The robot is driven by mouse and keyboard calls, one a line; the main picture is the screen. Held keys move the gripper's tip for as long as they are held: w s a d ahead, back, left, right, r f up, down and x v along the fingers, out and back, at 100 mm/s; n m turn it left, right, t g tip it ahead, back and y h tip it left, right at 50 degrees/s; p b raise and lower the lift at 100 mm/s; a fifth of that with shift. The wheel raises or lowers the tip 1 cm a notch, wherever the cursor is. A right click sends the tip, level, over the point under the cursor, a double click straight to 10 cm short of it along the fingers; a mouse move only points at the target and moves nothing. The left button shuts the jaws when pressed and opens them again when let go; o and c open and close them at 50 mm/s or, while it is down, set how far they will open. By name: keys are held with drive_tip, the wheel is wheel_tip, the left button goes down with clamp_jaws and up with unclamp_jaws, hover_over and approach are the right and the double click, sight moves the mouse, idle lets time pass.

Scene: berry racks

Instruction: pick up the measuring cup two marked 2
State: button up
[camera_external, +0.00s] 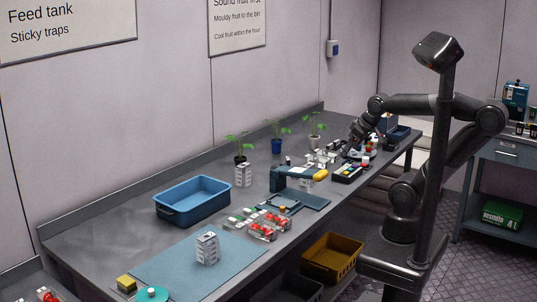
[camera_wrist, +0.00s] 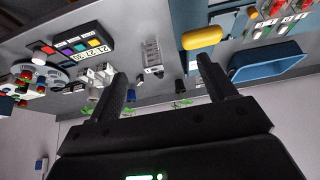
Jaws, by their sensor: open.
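Several small whitish cup-like things (camera_wrist: 98,75) stand on the bench beside the left finger in the wrist view. They also show as a pale cluster (camera_external: 318,158) left of my gripper in the external view. Any number marks are too small to read, so I cannot tell which is measuring cup two. My gripper (camera_wrist: 160,70) is open, with nothing held between its fingers. A small grey-white slotted thing (camera_wrist: 152,58) shows on the bench between the fingertips. In the external view my gripper (camera_external: 355,138) is above the bench's far part.
A device with coloured keys and a display (camera_wrist: 84,50) and a round carousel (camera_wrist: 35,78) lie left in the wrist view. A yellow-topped device (camera_wrist: 202,37) and blue tub (camera_wrist: 265,60) lie right. Potted plants (camera_external: 276,134) line the wall side. Bare bench (camera_external: 105,231) shows near the front left.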

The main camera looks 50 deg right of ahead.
drive_tip(key=w+a+r+n+y, duration=0.1)
drive_tip(key=w+a+r+n, duration=0.35)
drive_tip(key=w+a, duration=0.5)
drive_tip(key=n+g+y, duration=0.3)
drive_tip(key=n+g, duration=0.2)
drive_tip(key=n, duration=0.8)
approach(209, 234)
wheel_tip(209, 234, down, 4)
drive_tip(key=x, duration=0.4)
drive_tip(key=a+x, duration=0.1)
drive_tip(key=shift+w+a+f, duration=0.15)
drive_tip(key=shift+w+a, duration=0.1)
drive_tip(key=shift+w, duration=0.05)
drive_tip(key=shift+y, duration=0.3)
drive_tip(key=x, duration=0.5)
drive_tip(key=shift+s+a, duration=0.3)
drive_tip(key=shift+s, duration=0.1)
drive_tip(key=shift+c, duration=0.2)
